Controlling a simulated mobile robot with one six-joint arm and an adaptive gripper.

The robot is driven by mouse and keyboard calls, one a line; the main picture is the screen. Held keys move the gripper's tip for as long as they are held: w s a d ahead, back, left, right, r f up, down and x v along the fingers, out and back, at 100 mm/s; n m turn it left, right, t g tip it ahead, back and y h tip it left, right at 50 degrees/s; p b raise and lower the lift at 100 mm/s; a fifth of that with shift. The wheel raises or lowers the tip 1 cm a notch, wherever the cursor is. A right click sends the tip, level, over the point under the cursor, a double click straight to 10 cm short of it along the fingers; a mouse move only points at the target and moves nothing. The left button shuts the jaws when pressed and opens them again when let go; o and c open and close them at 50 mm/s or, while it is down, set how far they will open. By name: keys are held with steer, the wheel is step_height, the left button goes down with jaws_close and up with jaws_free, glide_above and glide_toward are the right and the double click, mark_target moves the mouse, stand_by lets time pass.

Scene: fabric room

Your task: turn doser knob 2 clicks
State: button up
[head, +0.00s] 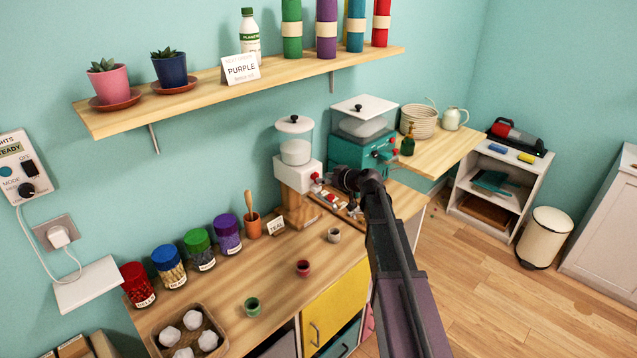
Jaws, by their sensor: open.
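A white machine (289,177) with a clear, black-knobbed hopper stands on a wooden stand at the back of the counter. A small red knob (316,177) shows on its right side. A teal machine (350,152) with a white-lidded hopper stands to its right, with red knobs (386,152) on its right side. No label shows which is the doser. My gripper (343,180) is at the far end of my dark arm, in front of the teal machine and just right of the white machine's knob. Its fingers are small and mostly hidden; I cannot tell whether they touch anything.
Cups in green (252,306), red (303,268) and pale grey (334,235) stand on the counter (275,283). Several colour-lidded jars (198,246) line the wall. A wooden tray (158,349) holds white lumps. A shelf (215,92) hangs above. Clear counter lies around the cups.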

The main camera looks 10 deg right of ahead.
mark_target(318, 185)
steer(key=shift+b+x, duration=0.5)
steer(key=shift+x, duration=1.35)
jaws_close()
